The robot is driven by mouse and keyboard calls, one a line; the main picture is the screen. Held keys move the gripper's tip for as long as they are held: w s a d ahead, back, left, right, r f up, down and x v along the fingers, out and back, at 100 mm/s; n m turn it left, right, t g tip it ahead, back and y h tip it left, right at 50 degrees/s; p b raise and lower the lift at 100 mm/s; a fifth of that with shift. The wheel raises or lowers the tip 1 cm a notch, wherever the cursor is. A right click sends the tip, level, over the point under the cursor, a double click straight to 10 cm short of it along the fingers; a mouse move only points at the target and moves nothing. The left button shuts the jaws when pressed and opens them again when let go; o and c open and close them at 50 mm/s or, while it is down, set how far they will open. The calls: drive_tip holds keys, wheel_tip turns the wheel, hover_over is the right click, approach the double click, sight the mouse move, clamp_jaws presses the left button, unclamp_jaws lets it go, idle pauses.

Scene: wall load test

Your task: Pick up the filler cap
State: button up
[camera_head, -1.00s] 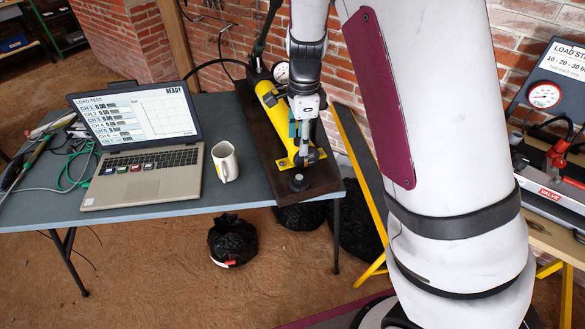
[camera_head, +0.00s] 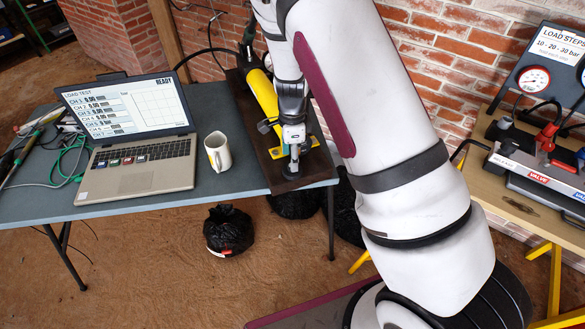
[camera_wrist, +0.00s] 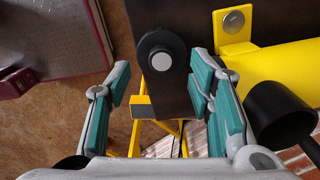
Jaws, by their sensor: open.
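The likely filler cap is a round black knob with a grey centre (camera_wrist: 161,60), on the end of a dark board (camera_wrist: 150,20). In the head view the black knob (camera_head: 291,172) stands at the board's front end, just below my gripper (camera_head: 290,150). In the wrist view my gripper (camera_wrist: 161,80) is open, with teal pads to the left and right of the knob and a gap on each side. I cannot tell how far above it the fingers are.
A yellow cylinder (camera_head: 262,95) with a black part lies on the board close to my right finger. A white mug (camera_head: 218,152) and a laptop (camera_head: 135,135) stand on the grey table left of the board. Black bags (camera_head: 229,230) lie below.

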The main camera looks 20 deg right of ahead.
drive_tip(key=shift+w+f, duration=0.1)
drive_tip(key=shift+f, duration=1.6)
clamp_jaws()
drive_tip(key=shift+r, duration=0.15)
